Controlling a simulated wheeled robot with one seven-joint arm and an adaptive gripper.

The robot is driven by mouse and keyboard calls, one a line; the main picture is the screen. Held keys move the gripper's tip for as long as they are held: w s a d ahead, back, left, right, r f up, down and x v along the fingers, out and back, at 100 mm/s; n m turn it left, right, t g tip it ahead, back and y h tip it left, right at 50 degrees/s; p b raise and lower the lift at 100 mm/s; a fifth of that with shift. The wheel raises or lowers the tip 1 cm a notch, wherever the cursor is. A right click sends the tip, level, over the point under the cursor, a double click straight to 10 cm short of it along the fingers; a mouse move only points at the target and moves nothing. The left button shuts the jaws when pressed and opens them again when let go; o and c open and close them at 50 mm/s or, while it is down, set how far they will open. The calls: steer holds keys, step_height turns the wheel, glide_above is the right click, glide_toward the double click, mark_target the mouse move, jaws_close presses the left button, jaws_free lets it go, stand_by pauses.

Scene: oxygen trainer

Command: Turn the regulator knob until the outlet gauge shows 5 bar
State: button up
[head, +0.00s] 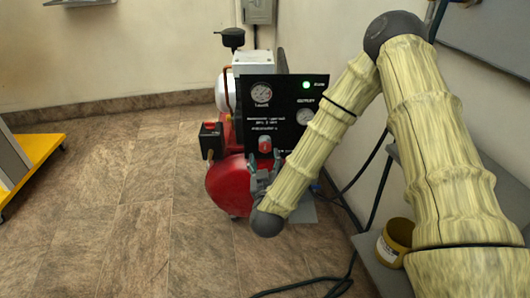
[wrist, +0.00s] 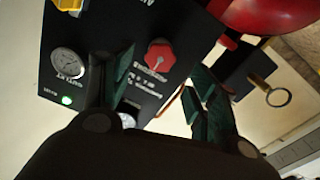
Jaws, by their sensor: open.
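The red regulator knob (head: 265,145) sits low on the black panel; the wrist view also shows it (wrist: 160,55). My gripper (head: 265,160) is open just in front of and below the knob. In the wrist view, the fingers of my gripper (wrist: 163,68) spread to either side of the knob, with no clear contact visible. The gauge that looks labelled outlet (wrist: 68,62) is at the panel's right in the head view (head: 305,115), partly behind my arm. Its reading is too small to tell. Another gauge (head: 261,93) is at the panel's upper left.
A green lamp (head: 306,85) is lit on the panel. The red tank (head: 227,184) bulges below it. A black box with a red top (head: 210,140) stands left of the panel. Cables lie on the floor at right. A yellow can (head: 394,242) sits on a grey surface.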

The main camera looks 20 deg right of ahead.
mark_target(265, 148)
steer(key=shift+b+x, duration=0.55)
steer(key=shift+x, duration=2.45)
steer(key=shift+c, duration=0.2)
steer(key=c, duration=1)
